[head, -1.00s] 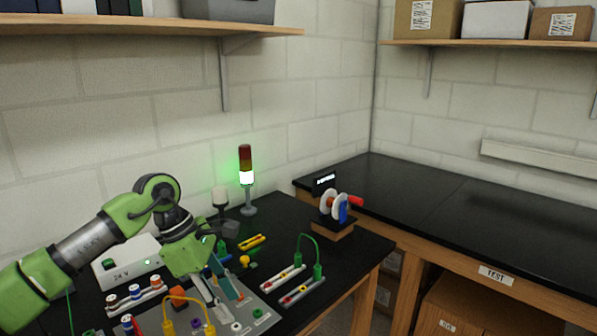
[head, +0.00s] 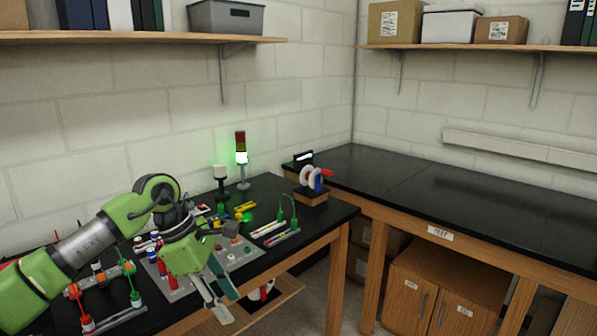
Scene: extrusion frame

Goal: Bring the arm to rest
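My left gripper (head: 228,304) hangs at the end of my green arm, pointing down. It is past the front edge of the black bench (head: 280,258), with wood below it in the picture. Its grey finger and teal finger stand a little apart, and I see nothing between them. My arm hides part of the bench and the grey panel (head: 236,256) behind it. My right gripper is not in view.
Red and green plugs with leads (head: 88,320) stand at the front left of the bench. A lit signal tower (head: 241,160) and a reel stand (head: 312,192) are behind. The right-hand bench (head: 440,195) is clear.

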